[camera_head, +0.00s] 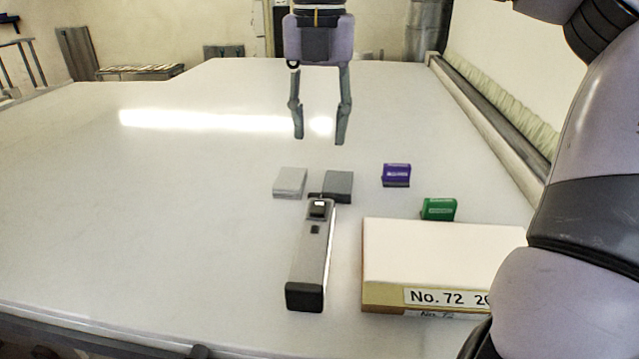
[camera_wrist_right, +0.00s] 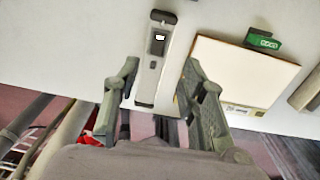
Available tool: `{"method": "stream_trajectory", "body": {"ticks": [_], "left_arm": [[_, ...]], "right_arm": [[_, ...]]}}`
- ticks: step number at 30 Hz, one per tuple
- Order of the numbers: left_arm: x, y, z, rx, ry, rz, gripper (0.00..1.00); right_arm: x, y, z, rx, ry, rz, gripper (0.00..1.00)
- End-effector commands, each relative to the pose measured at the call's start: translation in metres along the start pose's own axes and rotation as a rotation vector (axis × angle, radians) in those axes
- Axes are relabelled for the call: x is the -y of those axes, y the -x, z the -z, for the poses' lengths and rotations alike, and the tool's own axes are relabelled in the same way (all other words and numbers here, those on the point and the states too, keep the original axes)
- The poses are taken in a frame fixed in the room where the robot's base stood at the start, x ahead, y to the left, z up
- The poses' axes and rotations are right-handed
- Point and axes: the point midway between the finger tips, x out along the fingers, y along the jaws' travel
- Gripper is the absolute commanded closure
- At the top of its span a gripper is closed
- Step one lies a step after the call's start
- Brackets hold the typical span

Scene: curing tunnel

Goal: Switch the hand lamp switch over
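The hand lamp (camera_head: 310,262) is a long grey bar lying on the white table, its black end facing me. A dark raised piece (camera_head: 319,208) sits at its far end, with a small dark square (camera_head: 315,230) just nearer; I cannot tell which way the switch is set. My right gripper (camera_head: 320,141) hangs pointing down above the table, fingers apart and empty. In the right wrist view the lamp (camera_wrist_right: 152,70) lies in line with the gap of the open right gripper (camera_wrist_right: 158,68), without visible contact. My left gripper is not in view.
A pale box (camera_head: 440,250) labelled "No. 72" stands right of the lamp. A green block (camera_head: 439,209) and a purple block (camera_head: 397,174) stand beyond it. A light grey block (camera_head: 290,182) and a darker grey block (camera_head: 338,186) lie behind the lamp. The table's left side is clear.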

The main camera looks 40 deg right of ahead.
Motion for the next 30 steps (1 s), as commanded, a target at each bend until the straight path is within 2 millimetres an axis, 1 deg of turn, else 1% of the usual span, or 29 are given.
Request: {"method": "stream_trajectory", "body": {"ticks": [1,3,9,12,15,18,21,30], "left_arm": [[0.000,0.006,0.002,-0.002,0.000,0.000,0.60],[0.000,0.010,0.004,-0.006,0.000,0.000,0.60],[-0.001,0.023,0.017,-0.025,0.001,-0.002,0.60],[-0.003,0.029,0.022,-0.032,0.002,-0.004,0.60],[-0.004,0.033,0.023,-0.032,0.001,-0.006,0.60],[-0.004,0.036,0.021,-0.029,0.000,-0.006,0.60],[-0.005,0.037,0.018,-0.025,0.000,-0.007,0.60],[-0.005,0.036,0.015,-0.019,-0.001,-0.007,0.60]], "right_arm": [[0.001,-0.010,0.000,-0.005,0.003,0.002,0.62],[0.001,-0.026,0.000,-0.006,0.002,0.003,0.62],[0.001,-0.068,0.001,-0.006,0.002,0.001,0.62],[0.000,-0.087,0.001,-0.006,0.001,0.000,0.62],[0.000,-0.102,0.000,-0.004,-0.001,0.001,0.62],[0.000,-0.112,0.000,-0.003,-0.001,-0.001,0.62],[0.000,-0.117,0.000,-0.002,0.000,-0.001,0.62],[0.000,-0.120,0.000,0.000,-0.001,-0.003,0.62]]}}
